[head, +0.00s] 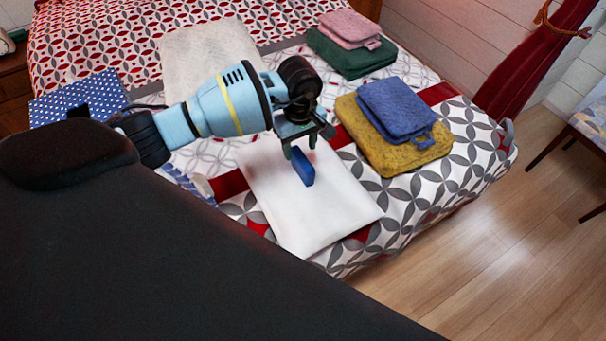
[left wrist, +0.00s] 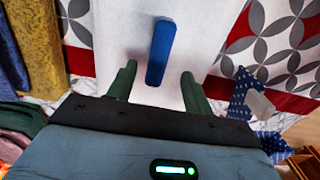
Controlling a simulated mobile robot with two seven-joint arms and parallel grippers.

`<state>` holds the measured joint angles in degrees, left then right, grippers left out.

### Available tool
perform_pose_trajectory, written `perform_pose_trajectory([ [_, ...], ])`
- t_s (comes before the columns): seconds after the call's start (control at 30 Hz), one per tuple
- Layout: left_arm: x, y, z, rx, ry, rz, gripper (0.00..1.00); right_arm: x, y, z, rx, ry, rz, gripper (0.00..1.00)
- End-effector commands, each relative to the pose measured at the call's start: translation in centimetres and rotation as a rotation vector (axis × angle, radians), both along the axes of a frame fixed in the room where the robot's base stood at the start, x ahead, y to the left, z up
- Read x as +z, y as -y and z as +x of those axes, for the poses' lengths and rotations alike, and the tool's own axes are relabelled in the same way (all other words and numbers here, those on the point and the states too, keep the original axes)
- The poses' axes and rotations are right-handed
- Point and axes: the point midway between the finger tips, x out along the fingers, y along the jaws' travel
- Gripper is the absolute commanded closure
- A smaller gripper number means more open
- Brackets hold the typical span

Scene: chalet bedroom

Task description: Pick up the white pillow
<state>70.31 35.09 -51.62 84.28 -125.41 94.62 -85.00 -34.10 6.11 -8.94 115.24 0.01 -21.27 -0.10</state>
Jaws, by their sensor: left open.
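The flat white pillow (head: 305,222) lies on the near end of the bed. It fills the upper middle of the left wrist view (left wrist: 205,35). A blue bar (head: 303,167) shows over the pillow's upper part; whether it is fixed to the pillow I cannot tell. In the left wrist view the blue bar (left wrist: 160,52) lies between and just beyond my fingertips. My left gripper (head: 298,146) is open above the pillow, with a finger on either side of the bar and visible gaps. My right gripper is not in view.
A yellow folded cloth (head: 385,150) with a blue one (head: 395,108) on it lies right of the pillow. Green (head: 350,55) and pink (head: 350,28) cloths are stacked behind. A pale pillow (head: 208,52) lies farther back. Open wooden floor (head: 490,260) is at right.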

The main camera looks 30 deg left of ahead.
Motion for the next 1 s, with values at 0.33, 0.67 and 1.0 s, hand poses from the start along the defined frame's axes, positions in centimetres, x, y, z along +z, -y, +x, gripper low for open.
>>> perform_pose_trajectory([
  [0.33, -2.4, 0.5, -0.1, 0.002, -0.003, -0.003, 0.49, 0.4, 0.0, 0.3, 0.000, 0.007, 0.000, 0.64],
  [0.67, -5.5, 0.6, -0.1, 0.002, 0.000, -0.001, 0.49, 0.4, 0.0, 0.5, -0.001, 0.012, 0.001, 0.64],
  [1.0, -5.5, 0.6, -0.1, 0.001, 0.001, -0.002, 0.67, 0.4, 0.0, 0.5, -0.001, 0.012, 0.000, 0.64],
])
